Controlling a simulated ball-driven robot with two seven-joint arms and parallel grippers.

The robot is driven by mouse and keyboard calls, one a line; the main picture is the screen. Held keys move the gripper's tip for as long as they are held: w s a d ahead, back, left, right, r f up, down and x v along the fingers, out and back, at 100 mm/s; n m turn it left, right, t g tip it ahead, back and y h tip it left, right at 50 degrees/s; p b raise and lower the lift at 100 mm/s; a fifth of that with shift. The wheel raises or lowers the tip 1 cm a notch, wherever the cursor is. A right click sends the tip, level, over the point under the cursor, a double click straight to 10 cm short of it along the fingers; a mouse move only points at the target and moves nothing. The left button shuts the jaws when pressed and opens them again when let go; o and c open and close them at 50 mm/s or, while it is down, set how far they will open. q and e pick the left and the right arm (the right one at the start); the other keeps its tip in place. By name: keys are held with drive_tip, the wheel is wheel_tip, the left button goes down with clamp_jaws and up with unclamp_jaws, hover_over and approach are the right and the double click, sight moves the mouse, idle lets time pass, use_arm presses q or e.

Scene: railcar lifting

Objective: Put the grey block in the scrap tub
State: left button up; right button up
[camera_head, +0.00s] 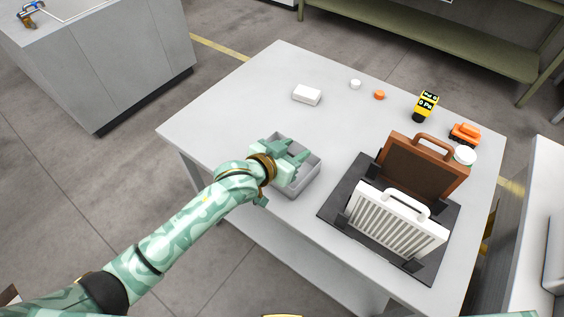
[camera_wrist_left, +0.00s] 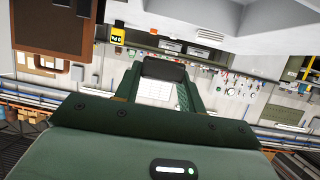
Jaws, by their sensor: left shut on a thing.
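The scrap tub (camera_head: 312,185) is a shallow grey open box on the light grey table, left of the black mat. My left gripper (camera_head: 292,155) is over the tub and hides part of its inside. In the left wrist view, my left gripper (camera_wrist_left: 160,92) is shut on the dark grey block (camera_wrist_left: 165,70), which shows between the fingertips. In the head view the block is hidden by the hand, so I cannot tell its height above the tub floor. My right gripper is not in view.
A black mat (camera_head: 337,210) holds a white ribbed panel (camera_head: 395,222) and a brown framed panel (camera_head: 422,170), both with handles. The table's left part is clear.

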use_arm(q)
drive_tip(key=w+f, duration=0.1)
drive_tip(key=w+a+f+b, duration=0.1)
drive_tip(key=f, duration=0.1)
drive_tip(key=w+a+f+b, duration=0.1)
drive_tip(key=shift+f, duration=0.4)
drive_tip(key=shift+w+a+f, duration=0.2)
drive_tip(key=shift+f, duration=0.15)
drive_tip(key=f+b, duration=0.1)
drive_tip(key=f, duration=0.1)
drive_tip(key=f+b, duration=0.1)
drive_tip(key=shift+w+a+f, duration=0.1)
drive_tip(key=shift+w+f, duration=0.1)
drive_tip(key=shift+f, duration=0.15)
drive_tip(key=shift+r, duration=0.2)
drive_tip(key=shift+f, duration=0.65)
drive_tip(key=o, duration=0.9)
drive_tip(key=shift+o, duration=0.2)
drive_tip(key=shift+r, duration=0.1)
